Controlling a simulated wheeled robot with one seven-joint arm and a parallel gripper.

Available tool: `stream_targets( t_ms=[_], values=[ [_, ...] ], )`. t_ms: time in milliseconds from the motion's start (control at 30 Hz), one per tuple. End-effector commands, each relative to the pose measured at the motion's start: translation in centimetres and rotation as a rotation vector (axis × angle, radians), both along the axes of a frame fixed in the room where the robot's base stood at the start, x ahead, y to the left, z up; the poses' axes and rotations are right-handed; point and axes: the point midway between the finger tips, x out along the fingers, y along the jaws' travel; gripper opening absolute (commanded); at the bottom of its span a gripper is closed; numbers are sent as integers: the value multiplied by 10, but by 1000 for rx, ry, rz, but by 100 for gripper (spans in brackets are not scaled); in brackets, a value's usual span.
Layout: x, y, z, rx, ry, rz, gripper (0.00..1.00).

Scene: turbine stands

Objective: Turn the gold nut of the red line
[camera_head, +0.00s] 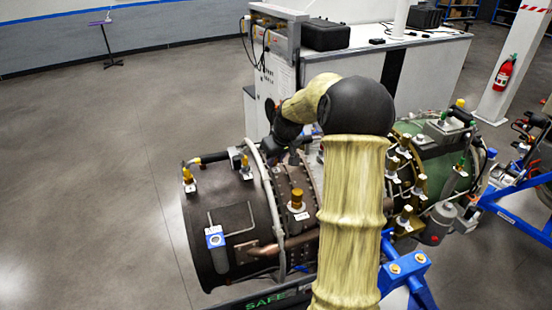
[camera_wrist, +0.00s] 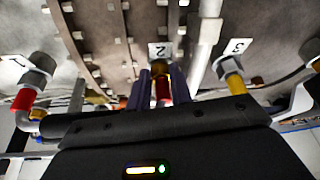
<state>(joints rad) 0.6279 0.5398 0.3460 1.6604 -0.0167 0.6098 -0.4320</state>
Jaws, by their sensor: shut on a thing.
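In the wrist view my gripper (camera_wrist: 161,76) reaches up to the engine casing, its two dark purple fingers closed in around the fitting below the label "2". The red line (camera_wrist: 164,90) shows as a short red sleeve between the fingers. A bit of the gold nut (camera_wrist: 154,71) shows there too, mostly covered by the fingers. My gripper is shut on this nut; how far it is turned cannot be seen. In the head view my arm bends down to the turbine (camera_head: 240,220), and the gripper and nut are hidden there.
In the wrist view another red-sleeved fitting (camera_wrist: 22,100) sits at left, and a yellow-sleeved fitting (camera_wrist: 236,83) near label "3" at right. A pale pipe (camera_wrist: 206,35) runs close by.

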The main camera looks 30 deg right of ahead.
Motion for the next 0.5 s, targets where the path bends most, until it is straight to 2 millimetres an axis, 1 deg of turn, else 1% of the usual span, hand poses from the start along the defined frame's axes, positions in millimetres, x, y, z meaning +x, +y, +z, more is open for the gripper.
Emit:
stream_targets(
  t_ms=[33,67,367,500],
  values=[
    [1,0,0,0,-2,0,25],
    [1,0,0,0,-2,0,31],
    [0,0,1,0,-1,0,31],
    [-2,-1,7,-2,-3,-2,31]
  ],
)
